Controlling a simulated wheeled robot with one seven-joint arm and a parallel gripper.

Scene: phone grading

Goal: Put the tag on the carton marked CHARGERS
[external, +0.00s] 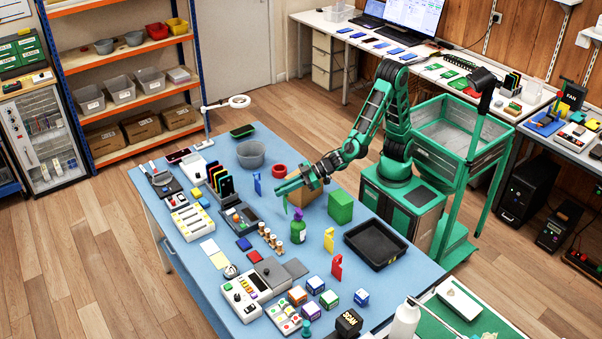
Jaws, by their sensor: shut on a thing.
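My gripper (283,188) is over the back middle of the blue table, shut on a thin green piece (285,205) that hangs below the fingertips and looks like a tag. Just right of it, partly hidden by my wrist, stands a brown carton (306,197). A green box (340,206) stands further right. I cannot read CHARGERS on either. Three other tags stand on the table: blue (257,184), yellow (328,240) and red (336,267).
A black tray (375,244) lies to the right. A red bowl (279,171) and a grey bowl (250,154) are behind. Small jars (270,238) and devices crowd the left and front of the table.

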